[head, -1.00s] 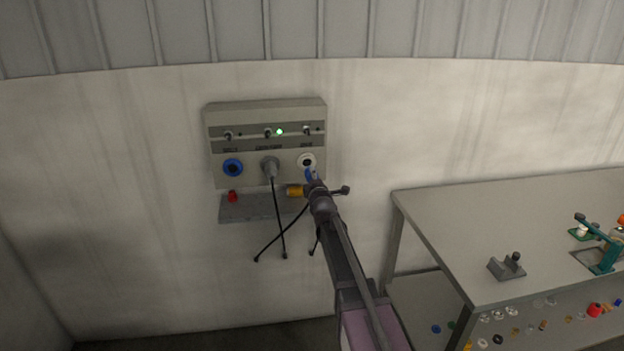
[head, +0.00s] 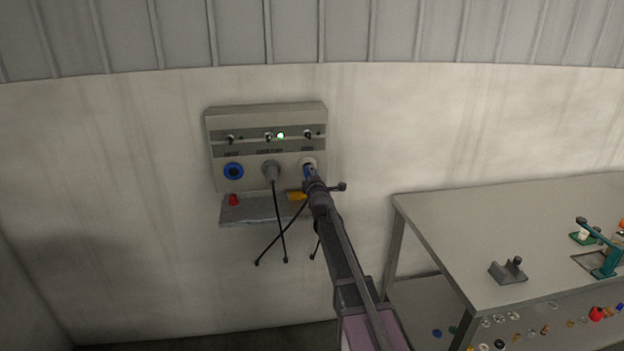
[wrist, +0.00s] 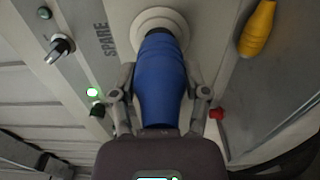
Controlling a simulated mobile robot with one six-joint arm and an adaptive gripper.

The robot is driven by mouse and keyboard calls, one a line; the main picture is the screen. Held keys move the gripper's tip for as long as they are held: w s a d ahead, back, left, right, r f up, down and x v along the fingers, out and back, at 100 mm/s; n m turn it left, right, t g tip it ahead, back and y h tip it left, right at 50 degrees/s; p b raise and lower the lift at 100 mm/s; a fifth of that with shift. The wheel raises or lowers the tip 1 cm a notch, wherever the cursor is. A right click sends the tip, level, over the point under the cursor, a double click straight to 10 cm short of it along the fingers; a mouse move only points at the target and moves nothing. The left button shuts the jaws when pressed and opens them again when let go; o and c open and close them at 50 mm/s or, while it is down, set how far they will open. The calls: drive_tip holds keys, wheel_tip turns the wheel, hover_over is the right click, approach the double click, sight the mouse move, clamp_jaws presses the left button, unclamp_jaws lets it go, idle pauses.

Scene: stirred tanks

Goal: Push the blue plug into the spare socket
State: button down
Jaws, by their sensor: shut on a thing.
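The blue plug (wrist: 160,85) is held between the two fingers of my gripper (wrist: 160,100). In the wrist view its front end is at the white round spare socket (wrist: 160,22), beside the word SPARE. The plug's tip is hidden by its body or the socket, so its depth cannot be told. In the head view, my gripper (head: 312,184) is at the right of the panel (head: 222,150), and the plug (head: 308,172) covers much of the spare socket (head: 312,162).
A grey plug (head: 270,172) with a black cable sits in the middle socket. The left socket (head: 233,171) has a blue ring. A red plug (head: 233,200) and a yellow plug (head: 297,196) are on the shelf (head: 255,210) below. A workbench (head: 440,225) stands at right.

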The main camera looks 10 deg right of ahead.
drive_tip(key=shift+w, duration=0.45)
drive_tip(key=shift+w, duration=0.4)
idle(2.8)
unclamp_jaws()
drive_tip(key=shift+s, duration=0.15)
drive_tip(key=s, duration=1.1)
drive_tip(key=shift+s, duration=0.4)
